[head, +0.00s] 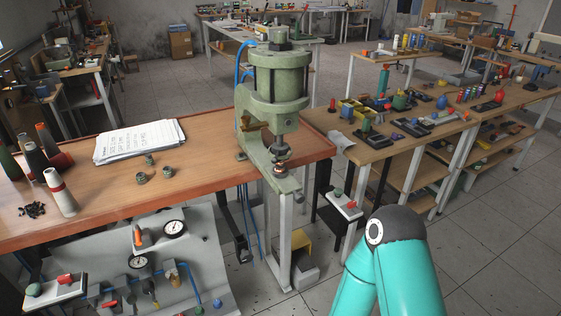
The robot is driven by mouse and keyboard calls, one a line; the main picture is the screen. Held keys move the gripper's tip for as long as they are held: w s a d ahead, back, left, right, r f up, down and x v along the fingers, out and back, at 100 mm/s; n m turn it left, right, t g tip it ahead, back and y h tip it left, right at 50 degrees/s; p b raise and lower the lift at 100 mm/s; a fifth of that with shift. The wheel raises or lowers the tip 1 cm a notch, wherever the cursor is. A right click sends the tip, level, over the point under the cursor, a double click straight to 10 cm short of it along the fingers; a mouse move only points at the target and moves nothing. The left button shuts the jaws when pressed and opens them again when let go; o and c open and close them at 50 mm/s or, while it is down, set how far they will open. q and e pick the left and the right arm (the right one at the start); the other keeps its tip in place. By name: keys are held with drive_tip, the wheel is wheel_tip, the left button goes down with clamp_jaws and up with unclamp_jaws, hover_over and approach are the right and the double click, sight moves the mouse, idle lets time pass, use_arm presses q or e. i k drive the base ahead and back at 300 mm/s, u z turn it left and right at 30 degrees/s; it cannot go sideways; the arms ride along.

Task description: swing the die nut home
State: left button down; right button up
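A green pneumatic press (280,82) stands at the right end of the wooden bench. Under its ram, a dark ring-like part (280,171) sits on the lower jaw (283,184). A turquoise arm link of mine rises at the bottom right, apart from the press. Neither of my grippers is in view.
A paper stack (138,141) and several cones (60,192) occupy the bench's left part. A gauge panel (165,265) hangs below its front edge. Red-and-green button boxes are at the lower left (55,290) and right of the press (344,205). A cluttered table (430,140) stands right.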

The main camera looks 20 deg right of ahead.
sight(276, 150)
drive_tip(key=u, duration=1.55)
drive_tip(key=i, duration=0.1)
drive_tip(key=z, duration=2.8)
drive_tip(key=k, duration=0.9)
drive_tip(key=u, duration=0.65)
drive_tip(key=i, duration=1)
drive_tip(key=u, duration=0.1)
